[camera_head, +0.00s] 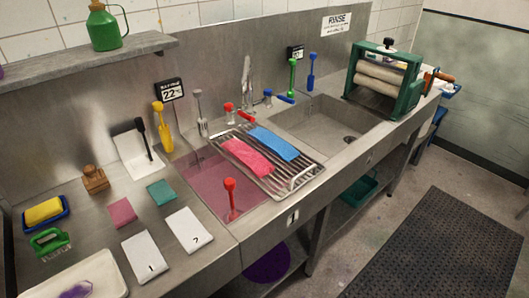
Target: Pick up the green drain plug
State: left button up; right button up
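The green drain plug (292,76) looks to be the upright green piece with a round knob on a long stem, at the back ledge behind the right sink basin. A similar blue piece (311,71) stands just to its right. A yellow one (162,127) and a grey one (201,113) stand farther left along the back. A red one (231,197) stands in the left basin of pink liquid. Neither of my grippers is in view.
A rack (293,184) with a pink and a blue cloth spans the basins. The right basin (316,125) looks empty, its drain showing. Red and blue taps stand before the green plug. A green-framed roller wringer (412,87) is at the right, and a shelf (60,70) overhangs the left.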

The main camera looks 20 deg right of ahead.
aim_at(292, 62)
jog(key=l+u, duration=0.15)
jog(key=u, duration=0.5)
jog(key=l+u, duration=0.2)
jog(key=l, duration=0.15)
jog(key=k+l+u, duration=0.25)
jog(key=l+u, duration=0.2)
jog(key=l, duration=0.25)
jog(key=k+l+u, duration=0.25)
jog(key=i+l, duration=0.1)
